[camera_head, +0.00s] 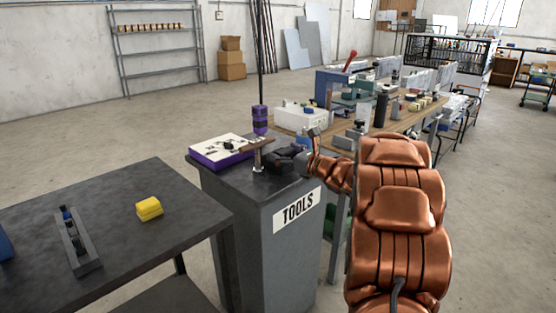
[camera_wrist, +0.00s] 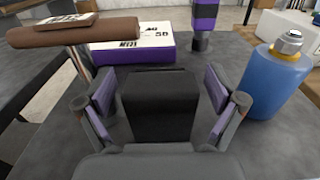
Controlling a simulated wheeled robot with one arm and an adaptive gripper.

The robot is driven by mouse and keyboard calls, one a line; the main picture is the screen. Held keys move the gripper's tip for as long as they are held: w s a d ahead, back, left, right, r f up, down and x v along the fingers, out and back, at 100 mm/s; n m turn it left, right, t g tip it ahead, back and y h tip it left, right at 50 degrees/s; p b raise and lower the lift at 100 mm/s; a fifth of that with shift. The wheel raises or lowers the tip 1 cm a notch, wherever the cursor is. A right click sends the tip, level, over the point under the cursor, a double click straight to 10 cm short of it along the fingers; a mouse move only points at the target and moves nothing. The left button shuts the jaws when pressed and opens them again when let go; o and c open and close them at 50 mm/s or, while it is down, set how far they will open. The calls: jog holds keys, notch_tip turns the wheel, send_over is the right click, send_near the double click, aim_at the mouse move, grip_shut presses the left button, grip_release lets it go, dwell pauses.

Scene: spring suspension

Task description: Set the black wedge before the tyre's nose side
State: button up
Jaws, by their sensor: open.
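The black wedge (camera_wrist: 158,110) sits on the dark top of the tools cabinet in the wrist view. My gripper (camera_wrist: 160,92) is open, with one purple-padded finger on each side of the wedge. Gaps show between the pads and the wedge, and I cannot tell contact lower down. In the head view my gripper (camera_head: 285,158) is low over the cabinet top, and the wedge cannot be made out there. I cannot identify a tyre in either view.
A brown bar on a metal post (camera_wrist: 75,33), a purple box (camera_wrist: 130,52) and a blue bottle (camera_wrist: 275,82) surround my gripper. The left table (camera_head: 110,205) carries a yellow block (camera_head: 148,208) and a grey channel-shaped fixture (camera_head: 78,245), with bare room between them.

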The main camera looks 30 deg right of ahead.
jog(key=shift+w+a, duration=0.2)
jog(key=shift+w, duration=0.45)
jog(key=c, duration=1.6)
jog(key=shift+c, duration=0.9)
jog(key=shift+r, duration=0.1)
